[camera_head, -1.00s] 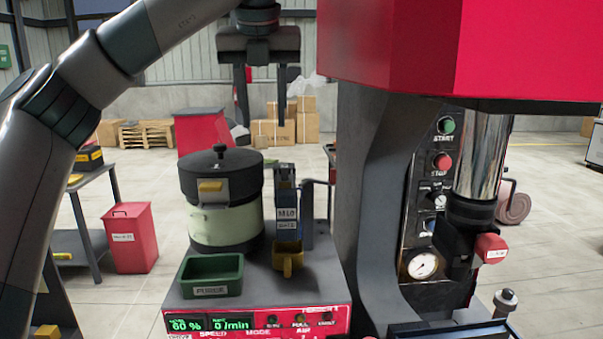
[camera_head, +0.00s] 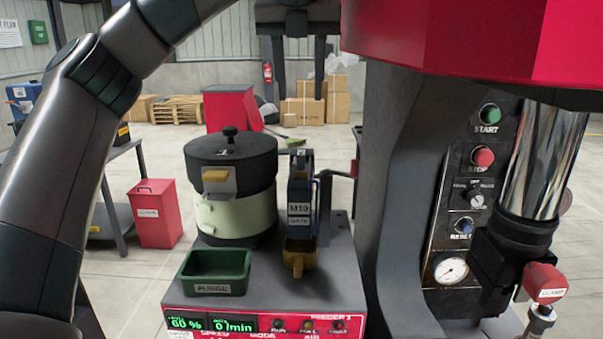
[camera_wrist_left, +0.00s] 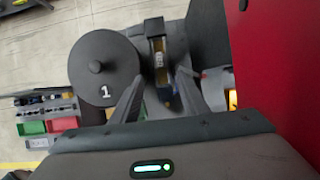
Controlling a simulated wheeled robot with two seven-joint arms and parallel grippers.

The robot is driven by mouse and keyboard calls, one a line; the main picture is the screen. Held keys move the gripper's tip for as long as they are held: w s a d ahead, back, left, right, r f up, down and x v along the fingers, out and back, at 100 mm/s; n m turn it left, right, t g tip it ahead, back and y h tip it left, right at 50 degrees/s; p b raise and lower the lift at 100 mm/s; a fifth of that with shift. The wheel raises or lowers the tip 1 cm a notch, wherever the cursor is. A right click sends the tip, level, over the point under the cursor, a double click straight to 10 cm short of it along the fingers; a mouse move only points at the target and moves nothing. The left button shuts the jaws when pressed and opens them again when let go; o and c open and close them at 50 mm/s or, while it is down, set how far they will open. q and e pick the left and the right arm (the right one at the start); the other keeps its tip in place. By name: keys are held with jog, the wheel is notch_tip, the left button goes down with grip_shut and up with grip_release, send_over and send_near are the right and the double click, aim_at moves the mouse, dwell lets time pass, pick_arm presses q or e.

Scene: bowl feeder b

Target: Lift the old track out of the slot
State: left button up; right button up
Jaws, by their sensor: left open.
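The old track (camera_head: 300,205) is a dark upright piece with a white M10 label, standing on the feeder top beside the round bowl. In the left wrist view the track (camera_wrist_left: 160,62) shows from above, between and beyond my fingers. My left gripper (camera_head: 292,85) is open and empty above the track, its two fingers pointing down. In the left wrist view the open fingers (camera_wrist_left: 160,95) straddle the line to the track without touching it. The slot around the track's foot is hidden. My right gripper is not in view.
The lidded bowl (camera_head: 232,190) stands close left of the track. The red-and-grey press (camera_head: 400,180) blocks the right side.

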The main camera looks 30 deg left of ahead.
pick_arm(q)
jog(key=f, duration=0.1)
jog(key=p, duration=0.4)
send_near(302, 153)
jog(key=x, duration=0.5)
jog(key=shift+w+a+r, duration=0.1)
jog(key=shift+w+a, duration=0.05)
jog(key=shift+w+f, duration=0.15)
jog(key=shift+f, duration=0.25)
